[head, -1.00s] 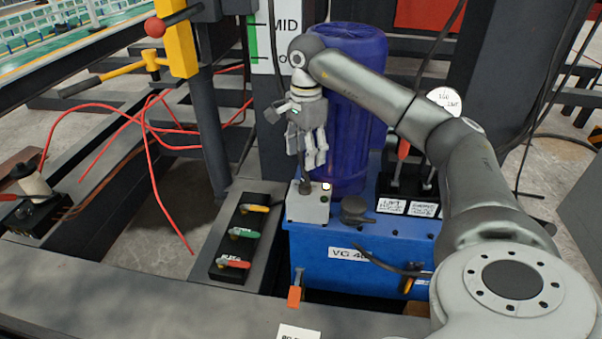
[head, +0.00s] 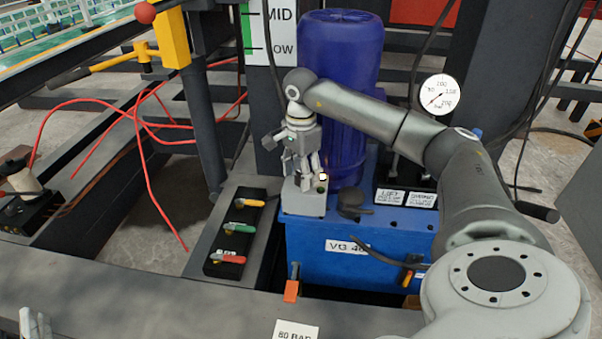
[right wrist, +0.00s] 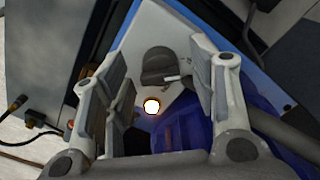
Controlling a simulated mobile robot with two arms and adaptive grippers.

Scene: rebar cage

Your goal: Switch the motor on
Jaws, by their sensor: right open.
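The motor (head: 342,60) is a dark blue upright cylinder on a blue tank (head: 390,240). A small light grey switch box (head: 302,204) stands at its front left, with a green button (head: 322,189) and a bright white round lamp (head: 323,177). In the right wrist view a dark knob (right wrist: 157,66) shows between the fingers, beyond the lamp (right wrist: 152,106). My right gripper (head: 303,176) is open, pointing down just above the box; its fingers hide part of the box top. What seems to be a tip of my left gripper (head: 36,325) shows at the bottom left edge; its jaws cannot be judged.
A black valve block (head: 238,232) with yellow, green and red handles lies left of the tank. Labelled levers stand behind my right arm, below a pressure gauge (head: 438,94). A dark cap (head: 350,198) sits on the tank. Red hoses (head: 140,130) lie at the left.

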